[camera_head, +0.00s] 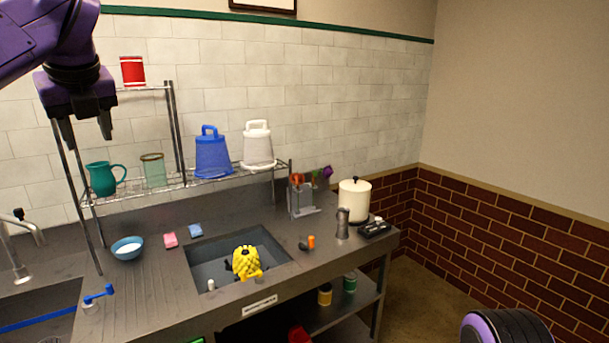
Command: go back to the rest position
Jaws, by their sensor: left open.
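My left gripper (87,131) hangs from my purple and black arm at the upper left, with its fingers pointing down. It is open and empty, in front of the wire shelf's left end and above the teal pitcher (103,179). My right gripper is not in view; a purple and black rounded part of mine shows at the lower right.
The wire shelf (200,181) holds a glass (153,170), a blue bucket (212,155) and a white bucket (258,146). On the counter are a blue bowl (127,248), sponges (170,240), a shaker (343,223) and a cream pot (354,199).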

